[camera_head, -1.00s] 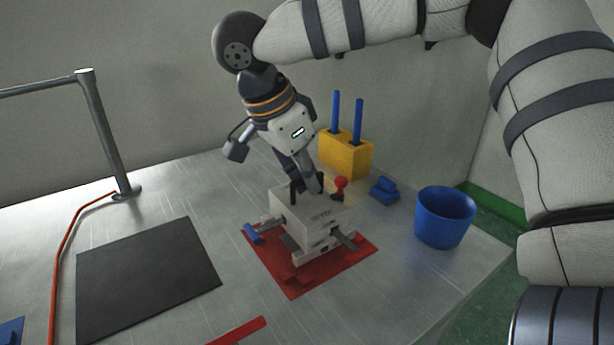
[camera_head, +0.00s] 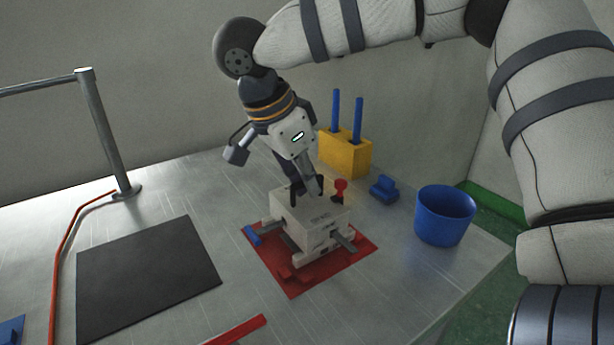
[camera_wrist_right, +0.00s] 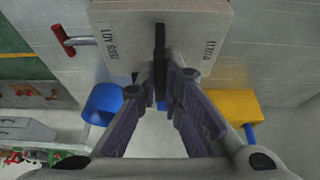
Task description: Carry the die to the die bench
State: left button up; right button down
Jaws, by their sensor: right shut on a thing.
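The die (camera_head: 318,222) is a pale grey block with small dark print on top, at the red mat (camera_head: 297,283) on the metal bench (camera_head: 235,200). Dark bars stick out of its sides, one with a blue end (camera_head: 252,236). My right gripper (camera_head: 307,193) points down from above and is shut on the dark handle on top of the die. The wrist view shows the fingers (camera_wrist_right: 162,75) meeting at this dark handle (camera_wrist_right: 160,45), with the printed die face (camera_wrist_right: 195,22) beyond. I cannot tell if the die touches the mat. My left gripper is not in view.
Behind the die stand a yellow block (camera_head: 345,155) with two blue rods and a small blue part (camera_head: 384,189). A blue bucket (camera_head: 444,216) is at the right. A black mat (camera_head: 148,275) lies flat at left, near a metal post (camera_head: 107,135) and orange cable (camera_head: 60,250).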

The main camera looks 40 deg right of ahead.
jog(key=shift+f, duration=0.65)
jog(key=c, duration=1.7)
grip_release()
jog(key=shift+o, duration=0.2)
jog(key=shift+f, duration=0.1)
jog(key=v, duration=1.2)
